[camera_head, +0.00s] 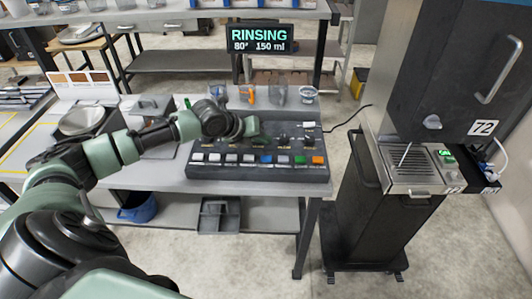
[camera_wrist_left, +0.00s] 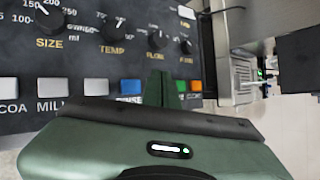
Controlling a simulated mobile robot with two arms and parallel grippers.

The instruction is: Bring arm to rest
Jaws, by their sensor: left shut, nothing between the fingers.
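My left arm reaches in from the left in the head view, and its gripper (camera_head: 254,128) is over the black control panel (camera_head: 205,172) on the table. In the left wrist view the green fingers (camera_wrist_left: 157,88) are together and empty, in front of the row of buttons. The blue button (camera_wrist_left: 131,86) is just left of the fingers, and the green and orange buttons are to their right. Knobs marked size, temp and flow sit above the buttons. Whether the fingers touch the panel is unclear. My right gripper is not in view.
A sign (camera_head: 260,39) reads "RINSING 80° 150 ml". Several cups, including a clear one (camera_head: 279,95), stand behind the panel. A scale (camera_head: 82,121) is at the left. A tall dark machine (camera_head: 440,75) marked 72 stands at the right, with floor between it and the table.

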